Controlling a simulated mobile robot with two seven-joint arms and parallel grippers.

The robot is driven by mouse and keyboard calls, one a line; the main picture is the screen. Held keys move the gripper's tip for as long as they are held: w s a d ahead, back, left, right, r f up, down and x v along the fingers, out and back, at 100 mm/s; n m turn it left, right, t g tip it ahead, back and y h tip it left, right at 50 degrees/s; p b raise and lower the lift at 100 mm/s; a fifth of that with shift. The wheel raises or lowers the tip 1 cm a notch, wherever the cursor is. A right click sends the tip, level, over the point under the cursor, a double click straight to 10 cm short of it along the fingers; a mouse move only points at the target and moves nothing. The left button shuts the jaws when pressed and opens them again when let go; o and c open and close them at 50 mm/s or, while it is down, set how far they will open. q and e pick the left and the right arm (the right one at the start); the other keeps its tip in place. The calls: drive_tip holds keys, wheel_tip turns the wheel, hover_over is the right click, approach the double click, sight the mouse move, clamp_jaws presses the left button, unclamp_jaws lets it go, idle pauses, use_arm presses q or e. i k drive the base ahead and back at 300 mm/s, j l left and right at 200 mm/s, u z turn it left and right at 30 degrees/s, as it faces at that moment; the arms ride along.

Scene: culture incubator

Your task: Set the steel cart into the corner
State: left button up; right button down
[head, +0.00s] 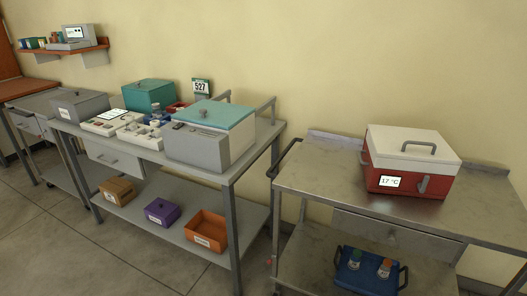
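A steel cart (318,172) with a bare metal top stands at the right, along the wall. A dark push handle (287,157) sticks out at its left end. It has a drawer under the top and a lower shelf. A red and white cooler box (409,165) reading 17 °C sits on its top. A blue tray (366,276) with two capped bottles is on its lower shelf. The cart's right end and lower parts are cut off by the frame. I cannot make out a room corner. Neither of my grippers is in view.
A grey cart (258,134) with a teal-lidded box (207,141) and bins below stands close to the steel cart's left. Another cart (35,100) stands farther left, under a wall shelf (62,52). Tiled floor (95,245) is open in front of the left carts.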

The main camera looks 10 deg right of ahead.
sight(482, 209)
drive_tip(key=i+j+z, duration=1.1)
drive_tip(key=j, duration=0.4)
drive_tip(key=i, duration=0.5)
drive_tip(key=k+l+z, duration=0.1)
